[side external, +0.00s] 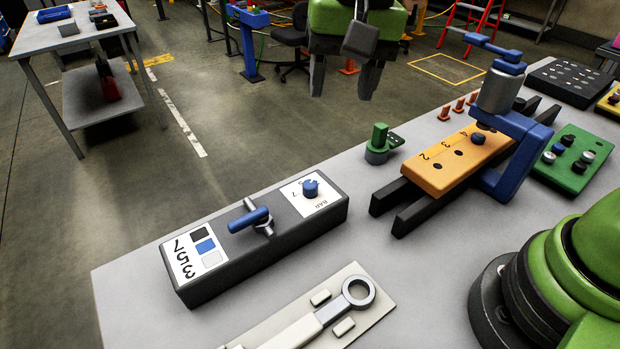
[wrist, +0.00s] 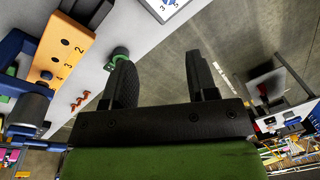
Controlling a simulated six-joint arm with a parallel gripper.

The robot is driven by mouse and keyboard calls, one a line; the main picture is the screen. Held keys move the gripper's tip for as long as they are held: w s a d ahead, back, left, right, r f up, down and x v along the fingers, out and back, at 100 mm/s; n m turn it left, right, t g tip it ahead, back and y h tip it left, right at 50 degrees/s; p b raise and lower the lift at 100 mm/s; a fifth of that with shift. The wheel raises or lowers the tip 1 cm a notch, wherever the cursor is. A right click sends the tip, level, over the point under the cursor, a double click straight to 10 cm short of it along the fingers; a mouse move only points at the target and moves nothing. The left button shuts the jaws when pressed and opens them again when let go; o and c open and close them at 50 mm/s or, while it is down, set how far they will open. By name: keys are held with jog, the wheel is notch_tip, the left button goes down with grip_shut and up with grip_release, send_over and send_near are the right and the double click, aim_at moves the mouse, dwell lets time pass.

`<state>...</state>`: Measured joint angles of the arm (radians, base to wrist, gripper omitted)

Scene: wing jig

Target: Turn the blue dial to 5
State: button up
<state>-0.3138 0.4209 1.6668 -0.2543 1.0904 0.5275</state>
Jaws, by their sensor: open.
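The blue dial (side external: 311,188) is a small round knob standing on a white label plate (side external: 318,200) at the right end of a dark grey box. A 7 and the letters BAR show on the plate, but I cannot tell where the dial points. In the wrist view, a corner of a white plate with a 3 and a 5 (wrist: 166,6) shows at the top edge; its dial is mostly cut off. My gripper (side external: 341,92) is open and empty, high beyond the table's far edge, apart from the dial. Its two black fingers also show in the wrist view (wrist: 160,65).
The dark grey box (side external: 262,252) also carries a blue-handled lever (side external: 249,219) and a card with 7, 5, 3 (side external: 190,258). An orange numbered block (side external: 455,168) with a blue clamp (side external: 515,160) and a green knobbed part (side external: 378,148) stand rightward. A wrench (side external: 320,318) lies in front.

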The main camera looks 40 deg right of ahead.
jog(key=g+h, duration=0.1)
send_near(310, 183)
jog(key=shift+m, duration=0.3)
notch_tip(310, 183, down, 9)
jog(key=shift+d+f, duration=0.1)
jog(key=shift+f, duration=0.15)
jog(key=c, duration=0.9)
